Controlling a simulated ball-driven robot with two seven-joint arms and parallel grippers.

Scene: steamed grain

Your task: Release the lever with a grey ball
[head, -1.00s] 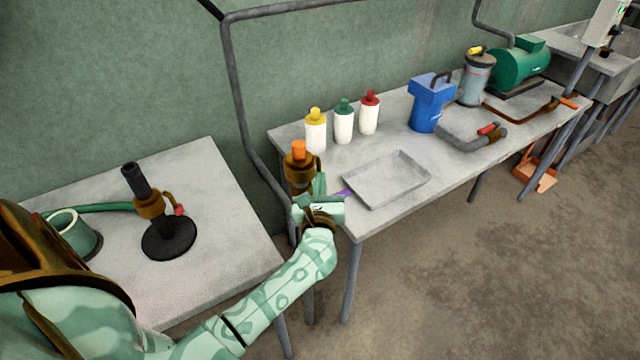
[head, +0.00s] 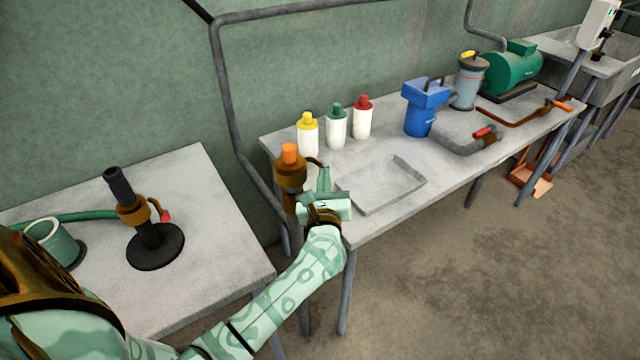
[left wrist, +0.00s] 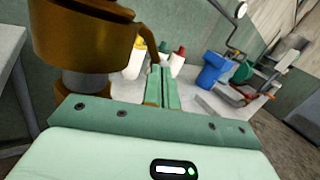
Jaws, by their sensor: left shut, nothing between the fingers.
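An orange-topped post with a brown collar (head: 290,172) stands at the left end of the long table. A thin dark curved lever (head: 316,162) sticks out to the right from its collar. I cannot make out a grey ball on it. My left gripper (head: 323,172) is just right of the post, shut and empty, its fingers close to the lever's end; I cannot tell if they touch. In the left wrist view the brown collar (left wrist: 85,30) is large at upper left, its lever (left wrist: 152,58) curves down beside the shut fingers (left wrist: 161,72). My right gripper is out of view.
A grey tray (head: 385,204) lies right of the gripper. White bottles with yellow (head: 308,138), green (head: 336,132) and red (head: 362,122) caps stand behind. A black stand with a red-tipped lever (head: 155,248) is on the left table.

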